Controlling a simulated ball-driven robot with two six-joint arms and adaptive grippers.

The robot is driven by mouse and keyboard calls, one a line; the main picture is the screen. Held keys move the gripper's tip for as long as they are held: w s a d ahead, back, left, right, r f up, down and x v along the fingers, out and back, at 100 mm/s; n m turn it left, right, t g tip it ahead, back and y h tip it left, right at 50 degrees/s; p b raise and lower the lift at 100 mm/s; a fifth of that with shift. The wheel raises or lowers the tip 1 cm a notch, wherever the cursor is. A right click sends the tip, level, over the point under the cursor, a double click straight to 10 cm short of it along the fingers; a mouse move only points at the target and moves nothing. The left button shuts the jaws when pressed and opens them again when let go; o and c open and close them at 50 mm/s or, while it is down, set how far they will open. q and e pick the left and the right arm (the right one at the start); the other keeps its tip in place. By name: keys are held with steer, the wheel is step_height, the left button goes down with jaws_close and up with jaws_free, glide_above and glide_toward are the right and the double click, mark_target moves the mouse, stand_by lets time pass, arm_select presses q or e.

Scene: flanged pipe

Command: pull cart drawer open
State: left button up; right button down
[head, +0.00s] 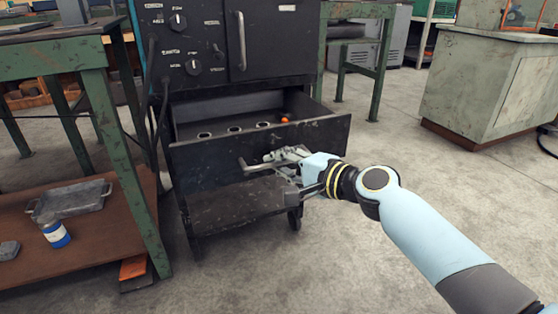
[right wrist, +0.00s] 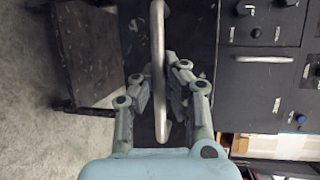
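The black cart (head: 222,65) stands at the centre-left of the head view. Its drawer (head: 320,132) is pulled out, showing several round pieces and a small orange ball (head: 284,120) inside. A metal bar handle (head: 250,166) is on the drawer front; in the right wrist view the handle (right wrist: 158,40) runs upright between the fingers. My left gripper is not in view.
A green-framed workbench (head: 95,75) stands close on the left, with a tray (head: 88,203) and a blue-white bottle (head: 54,233) on its lower shelf. A grey-green cabinet (head: 490,85) stands at the back right. The floor in front of the drawer and to its right is clear.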

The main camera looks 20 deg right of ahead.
steer(key=c, duration=1.5)
jaws_free()
steer(key=shift+f, duration=0.15)
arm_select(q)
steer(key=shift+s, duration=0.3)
arm_select(e)
steer(key=shift+o, duration=0.6)
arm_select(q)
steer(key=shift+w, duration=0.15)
arm_select(e)
steer(key=v, duration=1.2)
